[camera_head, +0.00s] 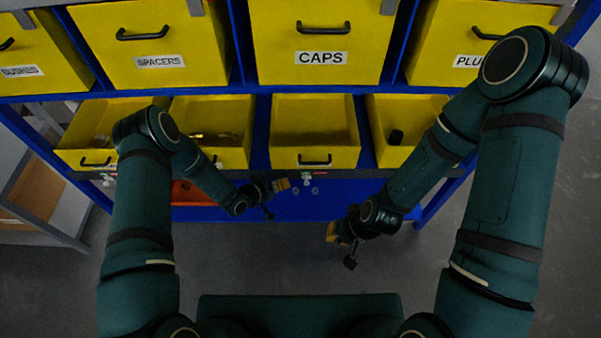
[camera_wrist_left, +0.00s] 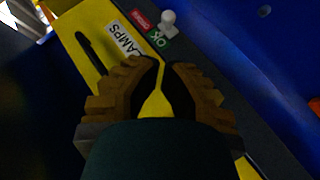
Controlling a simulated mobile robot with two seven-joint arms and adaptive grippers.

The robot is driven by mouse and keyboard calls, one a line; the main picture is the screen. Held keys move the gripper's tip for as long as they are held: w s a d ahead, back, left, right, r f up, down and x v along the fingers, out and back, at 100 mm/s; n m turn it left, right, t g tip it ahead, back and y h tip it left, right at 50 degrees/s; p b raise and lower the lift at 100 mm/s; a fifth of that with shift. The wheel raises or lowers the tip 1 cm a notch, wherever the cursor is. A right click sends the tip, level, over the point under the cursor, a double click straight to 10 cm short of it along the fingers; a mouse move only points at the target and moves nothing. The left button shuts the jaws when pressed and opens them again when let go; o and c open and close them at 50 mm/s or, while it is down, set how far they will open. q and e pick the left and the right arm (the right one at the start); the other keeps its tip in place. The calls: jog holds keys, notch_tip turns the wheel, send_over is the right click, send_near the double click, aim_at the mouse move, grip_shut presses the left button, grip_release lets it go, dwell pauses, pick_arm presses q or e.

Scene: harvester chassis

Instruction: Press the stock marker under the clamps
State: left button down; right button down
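The stock marker is a small white knob (camera_wrist_left: 168,17) with a green OK tag (camera_wrist_left: 158,39) and a red tag (camera_wrist_left: 143,20) beside it, on the dark rail. The label ending in "AMPS" (camera_wrist_left: 127,38) is on the yellow bin front beside it, partly covered by a finger. In the head view the marker (camera_head: 307,179) sits below the third lower yellow bin (camera_head: 315,158). My left gripper (camera_head: 281,185) is just left of that marker; in the wrist view its fingertips (camera_wrist_left: 163,64) nearly meet and hold nothing. My right gripper (camera_head: 334,232) hangs lower right, its finger gap unclear.
Upper bins marked SPACERS (camera_head: 155,40), CAPS (camera_head: 320,35) and others hang above. The lower bins are open at the top; the right one (camera_head: 400,155) holds a dark cylinder. Another marker (camera_head: 108,179) shows at the far left. A red bin (camera_head: 187,193) stands beneath. Floor is clear in front.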

aim_at(307, 182)
pick_arm(q)
jog(key=shift+s, duration=0.1)
pick_arm(e)
jog(key=shift+s, duration=0.1)
